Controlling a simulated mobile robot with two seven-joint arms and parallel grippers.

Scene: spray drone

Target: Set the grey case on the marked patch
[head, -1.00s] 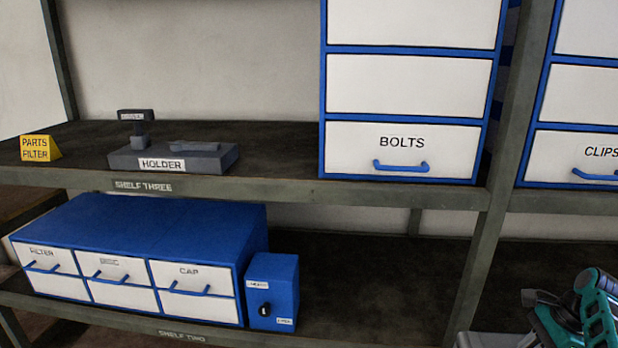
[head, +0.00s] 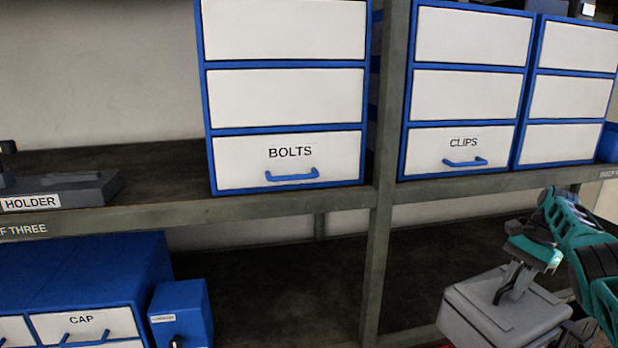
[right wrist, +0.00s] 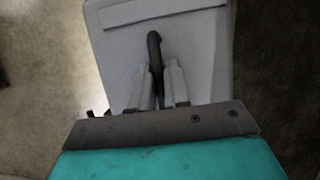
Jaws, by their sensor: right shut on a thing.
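The grey case (head: 500,315) hangs at the lower right of the head view, in front of the shelf rack. My right gripper (head: 512,285) is above it with its fingers shut on the handle at the case's top. In the right wrist view, the grey case (right wrist: 205,50) fills the upper middle, and the gripper's fingers (right wrist: 160,88) close on its dark handle (right wrist: 154,50). The case's lower part is cut off in the head view. My left gripper is not in view. No marked patch can be made out in these frames.
A shelf rack stands ahead, with an upright post (head: 383,170). The upper shelf holds the BOLTS drawers (head: 288,165), CLIPS drawers (head: 460,145) and a holder (head: 70,190). The lower shelf holds a blue drawer unit (head: 90,270) and a blue box (head: 182,310). Bare lower shelf (head: 270,285) lies right of them.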

